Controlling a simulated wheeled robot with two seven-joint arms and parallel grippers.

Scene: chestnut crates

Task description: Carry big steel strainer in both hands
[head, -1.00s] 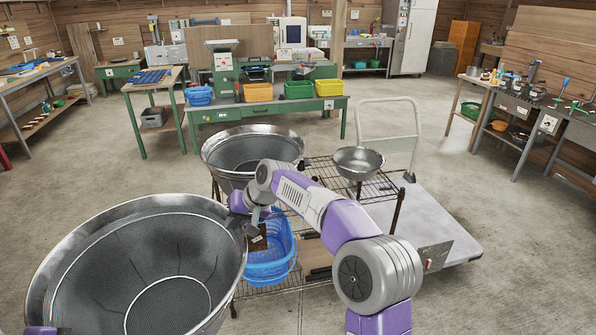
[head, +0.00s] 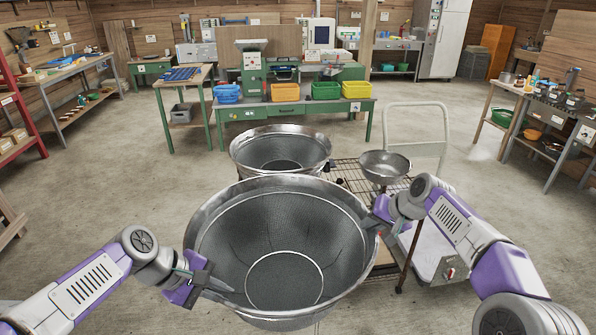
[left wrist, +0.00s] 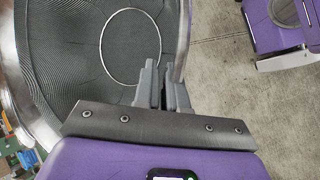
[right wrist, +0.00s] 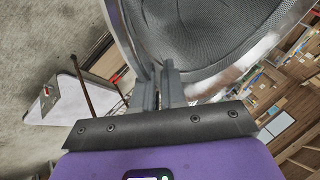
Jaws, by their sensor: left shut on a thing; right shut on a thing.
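The big steel strainer (head: 215,222), a wide mesh bowl with a broad shiny rim, is held in front of me, its open side up and tilted toward me. My left gripper (head: 207,283) is shut on its rim at the lower left. In the left wrist view the fingers (left wrist: 165,84) pinch the rim beside the mesh. My right gripper (head: 376,222) is shut on the rim at the right side. In the right wrist view the fingers (right wrist: 158,88) close on the rim. The strainer's underside is mostly hidden.
A second large strainer (head: 240,160) and a smaller steel bowl (head: 385,165) stand on a wire rack (head: 345,180) just beyond. A white-handled cart (head: 415,107) is at the right. A green workbench (head: 290,106) is further back. Concrete floor is open at left.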

